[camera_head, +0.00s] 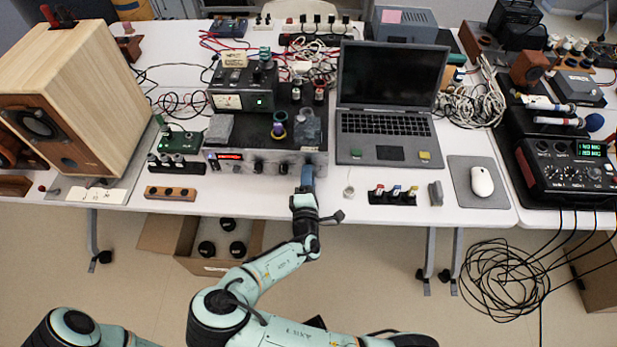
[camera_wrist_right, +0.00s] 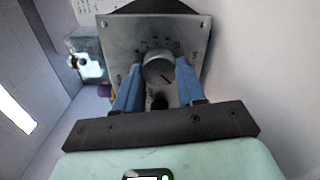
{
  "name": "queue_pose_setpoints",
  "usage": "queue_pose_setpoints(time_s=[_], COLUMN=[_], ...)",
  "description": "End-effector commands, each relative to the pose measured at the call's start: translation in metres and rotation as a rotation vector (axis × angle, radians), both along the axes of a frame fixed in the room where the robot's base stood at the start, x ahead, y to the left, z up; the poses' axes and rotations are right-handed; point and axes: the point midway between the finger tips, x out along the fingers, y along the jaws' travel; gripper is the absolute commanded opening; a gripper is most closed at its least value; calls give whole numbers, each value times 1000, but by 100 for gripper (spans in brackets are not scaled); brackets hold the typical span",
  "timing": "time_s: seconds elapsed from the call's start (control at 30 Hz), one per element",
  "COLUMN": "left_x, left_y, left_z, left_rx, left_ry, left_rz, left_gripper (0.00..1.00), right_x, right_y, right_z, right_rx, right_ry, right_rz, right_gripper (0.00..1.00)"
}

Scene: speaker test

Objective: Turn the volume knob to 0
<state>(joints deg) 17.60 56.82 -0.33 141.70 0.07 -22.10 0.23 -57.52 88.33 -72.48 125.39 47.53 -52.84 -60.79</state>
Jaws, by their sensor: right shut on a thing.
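The volume knob (camera_wrist_right: 157,67) is a round silver knob on a grey metal plate with dark marks around it, in the right wrist view. A short dark line on its face points to the lower right. My right gripper's blue fingers stand on both sides of it, shut on it. In the head view my right gripper (camera_head: 307,177) is at the right end of the front of the amplifier (camera_head: 230,168), and hides the knob there. Two dark knobs on the same front show to its left. My left gripper is not in view.
A laptop (camera_head: 390,125) stands right of the amplifier. A wooden speaker (camera_head: 85,95) stands at the left. An open carton (camera_head: 190,245) is on the floor below the table.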

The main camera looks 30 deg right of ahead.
Motion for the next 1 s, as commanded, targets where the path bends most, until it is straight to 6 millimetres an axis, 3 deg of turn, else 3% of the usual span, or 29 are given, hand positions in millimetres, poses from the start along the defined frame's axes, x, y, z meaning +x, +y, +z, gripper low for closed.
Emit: queue_pose_setpoints(time_s=[0.63, 0.67, 0.7, 1.0], left_x=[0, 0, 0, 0], left_y=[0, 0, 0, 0], left_z=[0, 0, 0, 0], left_rx=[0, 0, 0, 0], left_ry=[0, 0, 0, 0], left_rz=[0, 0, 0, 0], left_gripper=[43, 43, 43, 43], right_x=[0, 0, 0, 0], right_y=[1, 1, 1, 0], right_z=[-1, -1, -1, -1], right_rx=[-40, -40, -40, -40], right_ry=[28, 28, 28, 26], right_rz=[4, 4, 4, 2], right_gripper=[9, 49, 62, 65])
